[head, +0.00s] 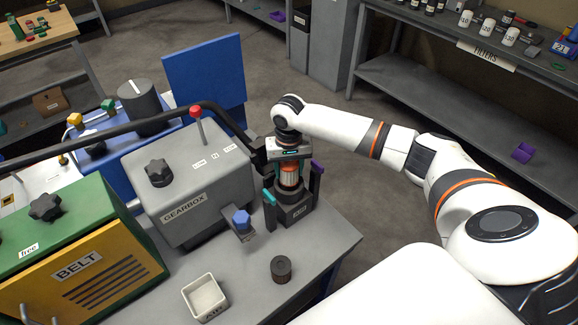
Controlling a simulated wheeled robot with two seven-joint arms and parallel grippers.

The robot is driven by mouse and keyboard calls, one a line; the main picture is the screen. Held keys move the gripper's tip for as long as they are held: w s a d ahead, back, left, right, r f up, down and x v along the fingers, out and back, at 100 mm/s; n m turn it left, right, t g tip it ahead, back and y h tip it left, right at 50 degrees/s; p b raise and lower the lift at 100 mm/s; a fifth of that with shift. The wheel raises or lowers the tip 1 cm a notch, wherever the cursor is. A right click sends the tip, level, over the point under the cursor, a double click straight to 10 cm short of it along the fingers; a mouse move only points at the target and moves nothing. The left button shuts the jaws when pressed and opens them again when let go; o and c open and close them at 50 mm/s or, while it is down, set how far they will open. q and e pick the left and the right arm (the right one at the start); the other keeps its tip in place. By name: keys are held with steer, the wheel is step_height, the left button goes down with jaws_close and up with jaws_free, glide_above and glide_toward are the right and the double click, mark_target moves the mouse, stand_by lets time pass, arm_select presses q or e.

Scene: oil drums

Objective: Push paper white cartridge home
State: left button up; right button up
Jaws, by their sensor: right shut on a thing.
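My right gripper (289,160) comes down from above over a dark filter housing (296,212) at the right corner of the grey bench. It is shut on a cartridge (290,177) that shows orange-red and pale bands between the fingers. The cartridge stands upright above or partly in the housing. Its lower end is hidden, so I cannot tell how deep it sits. A teal part (269,197) and a purple lever (317,178) flank the housing. My left gripper is not in view.
A grey gearbox (188,178) with a red-knobbed lever stands left of the housing. A blue knob (241,220), a dark round part (281,269) and a white square tray (204,297) are nearby. A shelf with white filters (488,27) stands at the back right.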

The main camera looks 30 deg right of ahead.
mark_target(289, 176)
steer(key=shift+f, duration=0.65)
steer(key=shift+f, duration=0.5)
steer(key=shift+f, duration=0.35)
steer(key=shift+f, duration=0.1)
stand_by(0.3)
steer(key=o, duration=1.1)
steer(key=shift+c, duration=0.2)
step_height(289, 176, up, 12)
steer(key=shift+f+b, duration=0.1)
steer(key=shift+b, duration=0.55)
